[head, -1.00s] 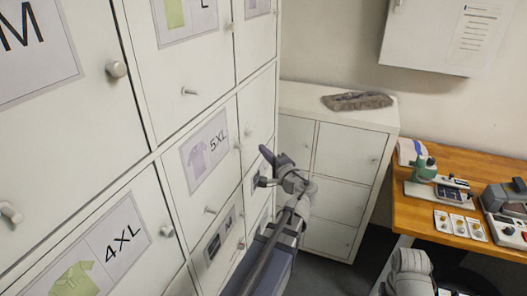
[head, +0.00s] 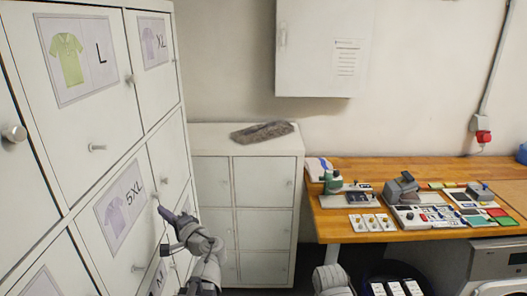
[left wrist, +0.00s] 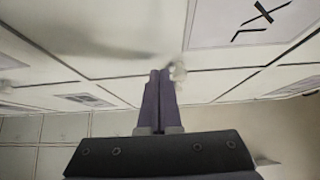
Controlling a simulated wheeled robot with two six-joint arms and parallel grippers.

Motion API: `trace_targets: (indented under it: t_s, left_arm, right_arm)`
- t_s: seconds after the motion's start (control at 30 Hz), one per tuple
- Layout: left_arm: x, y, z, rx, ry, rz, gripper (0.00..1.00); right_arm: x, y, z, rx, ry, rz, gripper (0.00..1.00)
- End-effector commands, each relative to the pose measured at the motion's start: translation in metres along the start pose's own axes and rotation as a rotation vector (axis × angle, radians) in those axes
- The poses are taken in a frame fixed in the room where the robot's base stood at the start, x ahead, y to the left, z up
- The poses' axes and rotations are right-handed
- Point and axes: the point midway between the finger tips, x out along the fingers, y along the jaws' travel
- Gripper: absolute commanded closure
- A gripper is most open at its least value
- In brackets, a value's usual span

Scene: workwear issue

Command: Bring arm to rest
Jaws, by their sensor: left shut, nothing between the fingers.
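My left gripper (head: 168,213) is in front of the white locker wall (head: 130,110), low in the head view, near the door with the 5XL label (head: 120,207). In the left wrist view its two dark fingers (left wrist: 158,75) lie together with nothing between them. A pale door knob (left wrist: 180,73) shows right beside the fingertips; whether they touch it I cannot tell. Part of my right arm (head: 331,280) shows at the bottom of the head view; its gripper is out of view.
A low white cabinet (head: 262,185) with a grey-brown folded cloth (head: 262,132) on top stands behind. A wooden workbench (head: 325,222) with several devices is at right. A white wall box (head: 320,50) hangs above. Dark floor is partly visible between cabinet and bench.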

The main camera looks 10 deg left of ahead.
Motion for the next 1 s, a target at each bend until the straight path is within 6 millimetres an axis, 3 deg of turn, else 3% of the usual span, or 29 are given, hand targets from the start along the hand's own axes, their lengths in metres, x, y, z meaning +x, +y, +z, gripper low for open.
trace_targets:
  t_s: [0.13,0.27,0.4,0.6,0.8,0.9,1.0]
  left_arm:
    - [-0.013,0.019,-0.007,-0.054,-0.008,0.079,1.0]
    - [-0.051,0.067,-0.024,-0.159,-0.036,0.289,1.0]
    - [-0.121,0.132,-0.047,-0.235,-0.075,0.6,1.0]
    - [-0.243,0.2,-0.066,-0.215,-0.123,1.032,1.0]
    - [-0.343,0.226,-0.066,-0.122,-0.149,1.333,1.0]
    - [-0.372,0.23,-0.063,-0.083,-0.157,1.419,1.0]
    - [-0.387,0.231,-0.062,-0.062,-0.16,1.463,1.0]
  right_arm:
    - [0.001,0.0,0.0,0.0,0.0,0.0,0.5]
    - [0.004,0.0,0.0,0.0,0.0,0.0,0.5]
    - [0.007,-0.001,0.0,0.0,0.0,0.0,0.5]
    - [0.01,-0.001,0.0,0.0,0.0,0.0,0.5]
    - [0.012,-0.001,0.0,0.0,0.0,0.0,0.5]
    - [0.012,-0.001,0.0,0.0,0.0,0.0,0.5]
    - [0.012,-0.001,0.0,0.0,0.0,0.0,0.5]
